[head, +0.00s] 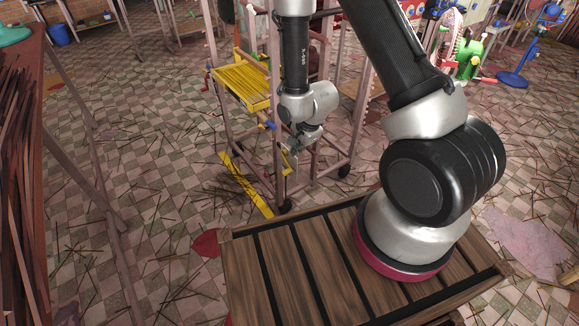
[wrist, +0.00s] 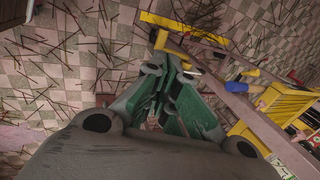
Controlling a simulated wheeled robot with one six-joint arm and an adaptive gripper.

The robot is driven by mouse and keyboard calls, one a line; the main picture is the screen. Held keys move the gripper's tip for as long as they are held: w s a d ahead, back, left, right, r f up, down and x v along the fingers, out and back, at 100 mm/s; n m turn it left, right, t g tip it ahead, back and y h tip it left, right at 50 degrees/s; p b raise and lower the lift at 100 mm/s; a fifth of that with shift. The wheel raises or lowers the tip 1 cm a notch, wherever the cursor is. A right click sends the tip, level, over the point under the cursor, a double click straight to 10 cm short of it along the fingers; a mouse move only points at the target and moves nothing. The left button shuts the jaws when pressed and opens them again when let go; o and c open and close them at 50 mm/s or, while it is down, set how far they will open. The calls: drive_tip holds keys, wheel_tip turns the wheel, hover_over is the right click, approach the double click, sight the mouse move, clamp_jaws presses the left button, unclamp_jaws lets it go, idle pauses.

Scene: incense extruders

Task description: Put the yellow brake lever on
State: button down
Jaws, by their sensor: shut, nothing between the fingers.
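My gripper (head: 293,160) hangs beside the upright post of a wooden frame on casters, above the floor. In the wrist view its green-padded fingers (wrist: 176,62) are closed together and empty. A short yellow piece (wrist: 248,73) shows by the post, near a blue piece (wrist: 267,98); it may be the brake lever, but I cannot tell for sure. The blue piece also shows in the head view (head: 269,125), above and left of my gripper. My gripper appears apart from both pieces.
A yellow slatted tray (head: 242,82) sits on the wooden frame (head: 278,170). A yellow strip (head: 246,185) lies on the checkered floor, with thin sticks scattered around. A dark red stack of sticks (head: 22,150) stands at left.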

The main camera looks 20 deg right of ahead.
sight(288, 170)
drive_tip(key=x, duration=1.4)
drive_tip(key=shift+w+f, duration=0.1)
drive_tip(key=shift+f, duration=0.05)
